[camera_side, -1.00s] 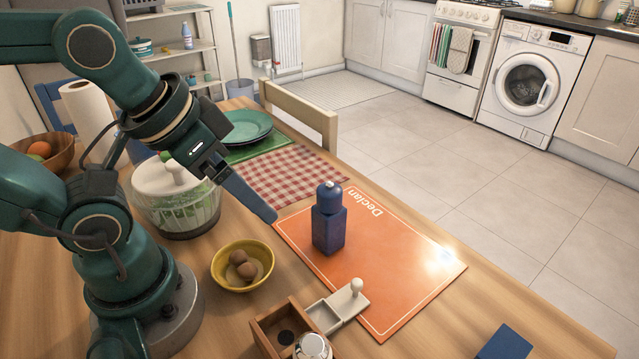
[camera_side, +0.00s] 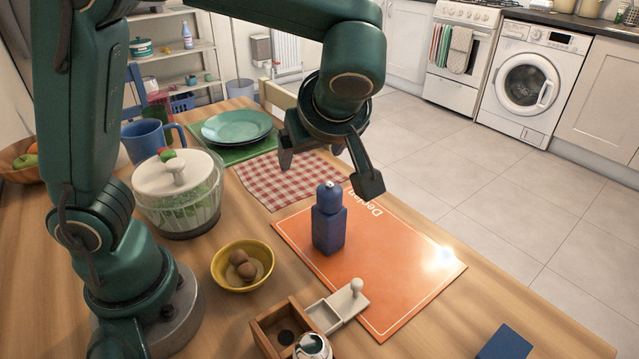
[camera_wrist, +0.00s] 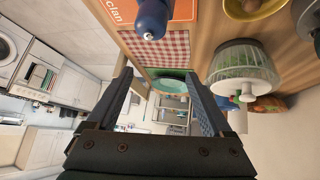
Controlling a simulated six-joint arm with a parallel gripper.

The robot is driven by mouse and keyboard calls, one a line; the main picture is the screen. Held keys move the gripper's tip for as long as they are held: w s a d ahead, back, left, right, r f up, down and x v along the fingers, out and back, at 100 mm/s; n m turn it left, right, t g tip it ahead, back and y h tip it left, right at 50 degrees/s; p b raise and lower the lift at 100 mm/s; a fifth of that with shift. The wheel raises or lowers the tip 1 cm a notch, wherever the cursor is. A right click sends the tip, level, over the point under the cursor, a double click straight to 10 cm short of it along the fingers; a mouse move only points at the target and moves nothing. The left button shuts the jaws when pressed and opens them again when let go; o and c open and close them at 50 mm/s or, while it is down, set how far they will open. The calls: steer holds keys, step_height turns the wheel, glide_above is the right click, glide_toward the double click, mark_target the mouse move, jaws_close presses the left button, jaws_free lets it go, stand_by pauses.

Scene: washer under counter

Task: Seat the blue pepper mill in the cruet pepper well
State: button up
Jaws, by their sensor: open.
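The blue pepper mill (camera_side: 329,225) stands upright on the orange placemat (camera_side: 408,262); its rounded top also shows at the top of the wrist view (camera_wrist: 151,18). The cruet is a wooden box (camera_side: 272,325) with a dark round spot inside and a white section with a knobbed post (camera_side: 340,303), at the front of the table. A silver-topped shaker (camera_side: 312,346) is at the box's near end, cut off by the frame. My gripper (camera_side: 328,172) is open and empty above the checked cloth, behind and above the mill; its fingers also show in the wrist view (camera_wrist: 168,95).
A yellow bowl with brown eggs (camera_side: 242,265) and a salad spinner (camera_side: 178,195) stand left of the mill. Green plates (camera_side: 236,127) and a blue mug (camera_side: 147,138) are farther back. A dark blue object (camera_side: 506,343) lies at the front right.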

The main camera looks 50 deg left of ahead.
mark_target(332, 193)
steer(key=d+f+m, duration=0.1)
steer(key=d, duration=0.1)
steer(key=w+d+f+m, duration=0.1)
steer(key=d+f, duration=0.1)
steer(key=shift+f+y, duration=0.3)
steer(key=shift+s+d+f, duration=0.1)
steer(key=shift+f, duration=0.2)
steer(key=shift+x, duration=2.4)
steer(key=shift+c, duration=0.3)
jaws_close()
